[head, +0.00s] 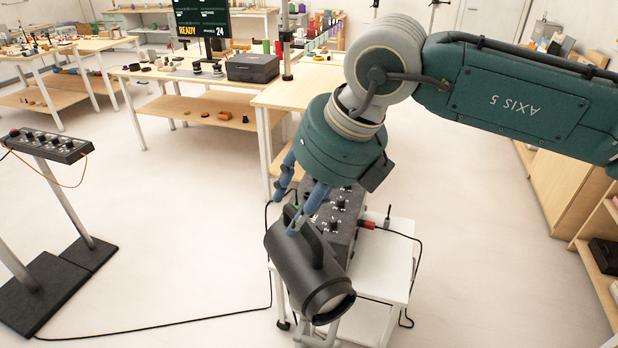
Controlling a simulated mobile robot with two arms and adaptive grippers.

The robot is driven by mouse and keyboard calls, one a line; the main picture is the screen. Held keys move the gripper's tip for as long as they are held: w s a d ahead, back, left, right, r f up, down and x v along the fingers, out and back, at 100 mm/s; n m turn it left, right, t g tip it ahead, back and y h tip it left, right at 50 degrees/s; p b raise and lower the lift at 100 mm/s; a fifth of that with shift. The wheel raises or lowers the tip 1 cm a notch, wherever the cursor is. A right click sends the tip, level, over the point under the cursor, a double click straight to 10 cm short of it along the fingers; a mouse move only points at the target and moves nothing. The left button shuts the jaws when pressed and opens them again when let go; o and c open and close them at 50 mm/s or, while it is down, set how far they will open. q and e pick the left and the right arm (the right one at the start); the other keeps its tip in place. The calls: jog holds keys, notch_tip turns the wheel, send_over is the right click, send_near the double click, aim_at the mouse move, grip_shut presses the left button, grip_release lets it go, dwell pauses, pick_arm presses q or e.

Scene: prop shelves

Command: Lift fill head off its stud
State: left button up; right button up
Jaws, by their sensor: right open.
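The fill head (295,266) is a black cylindrical lamp with a handle on top. It is tilted, with its pale round front facing down and toward me. My right gripper (287,212) comes down from above with its blue fingers spread, at the back end of the lamp near the handle. I cannot tell whether a finger touches the lamp. The stud under the fill head is hidden; a grey tube (318,341) shows below the lamp. My left gripper is not in view.
A white cart (388,265) stands beneath, carrying a black control box (338,215) with knobs behind the lamp. A cable runs from it across the floor to a stand with a control panel (48,144) at left. Workbenches stand behind; shelves line the right.

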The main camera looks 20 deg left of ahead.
aim_at(292, 212)
jog(key=shift+p+x, duration=0.4)
jog(key=shift+x, duration=1.45)
grip_shut()
jog(key=c, duration=0.8)
grip_release()
jog(key=shift+c, duration=0.2)
grip_shut()
jog(key=shift+a+r, duration=0.15)
jog(key=shift+r, duration=0.05)
